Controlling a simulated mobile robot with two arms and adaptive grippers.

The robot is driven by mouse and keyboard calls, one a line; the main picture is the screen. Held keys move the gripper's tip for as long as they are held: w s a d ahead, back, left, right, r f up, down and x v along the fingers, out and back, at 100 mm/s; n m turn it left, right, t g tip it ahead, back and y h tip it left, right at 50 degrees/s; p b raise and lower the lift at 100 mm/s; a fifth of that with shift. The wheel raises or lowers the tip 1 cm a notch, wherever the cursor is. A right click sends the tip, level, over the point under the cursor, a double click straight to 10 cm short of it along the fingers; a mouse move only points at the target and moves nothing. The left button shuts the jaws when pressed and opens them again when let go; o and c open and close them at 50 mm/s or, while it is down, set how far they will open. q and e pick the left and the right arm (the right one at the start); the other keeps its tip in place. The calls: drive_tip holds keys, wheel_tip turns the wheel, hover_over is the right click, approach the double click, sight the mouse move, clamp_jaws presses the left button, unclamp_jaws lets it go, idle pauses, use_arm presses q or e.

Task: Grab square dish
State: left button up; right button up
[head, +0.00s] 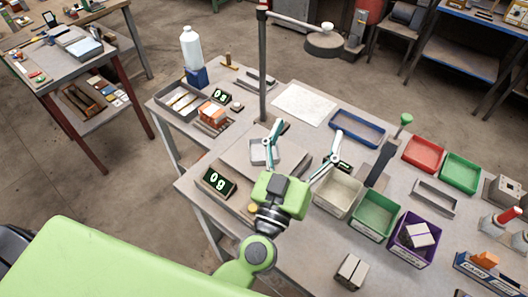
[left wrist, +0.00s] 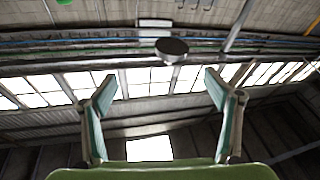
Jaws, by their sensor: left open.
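A small pale grey square dish (head: 258,151) sits on a flat grey plate on the workbench, near the middle of the head view. My left gripper (head: 306,138) is open and empty, with its two teal fingers spread wide apart. In the head view its left finger overlaps the dish and partly hides it; I cannot tell whether they touch. In the left wrist view the open fingers (left wrist: 160,88) show only roof beams and windows between them, with no dish. My right gripper is not in view.
A digital display (head: 219,182) stands left of my gripper. Beige (head: 338,192), green (head: 375,215) and purple (head: 412,240) bins stand to the right. A thin dark post (head: 263,70) rises behind the dish. A blue tray (head: 357,128) and a white sheet (head: 304,103) lie farther back.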

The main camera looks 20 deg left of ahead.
use_arm(q)
drive_tip(key=a+f+n+g+y, duration=0.1)
drive_tip(key=a+f+g+y, duration=0.1)
drive_tip(key=f, duration=0.3)
drive_tip(key=s+a+f+n+g+y, duration=0.1)
drive_tip(key=a+f+g+y, duration=0.1)
drive_tip(key=f, duration=0.4)
drive_tip(key=s+a+f+n+g+y, duration=0.1)
drive_tip(key=a+f+n+g+y, duration=0.1)
drive_tip(key=f+g+y, duration=0.2)
drive_tip(key=shift+f, duration=0.65)
drive_tip(key=p, duration=0.1)
approach(262, 142)
drive_tip(key=shift+s+d+r, duration=0.4)
drive_tip(key=shift+d+r, duration=0.1)
drive_tip(key=shift+d, duration=0.15)
drive_tip(key=shift+w+a+f+p, duration=0.1)
drive_tip(key=shift+w+a+p, duration=0.2)
drive_tip(key=shift+w, duration=0.15)
drive_tip(key=x, duration=0.3)
drive_tip(key=shift+w+a+f+p, duration=0.15)
drive_tip(key=shift+a+f+p, duration=0.1)
drive_tip(key=shift+a+p, duration=0.15)
drive_tip(key=shift+w+a+f, duration=0.1)
drive_tip(key=shift+w+f, duration=0.15)
drive_tip(key=shift+w, duration=0.1)
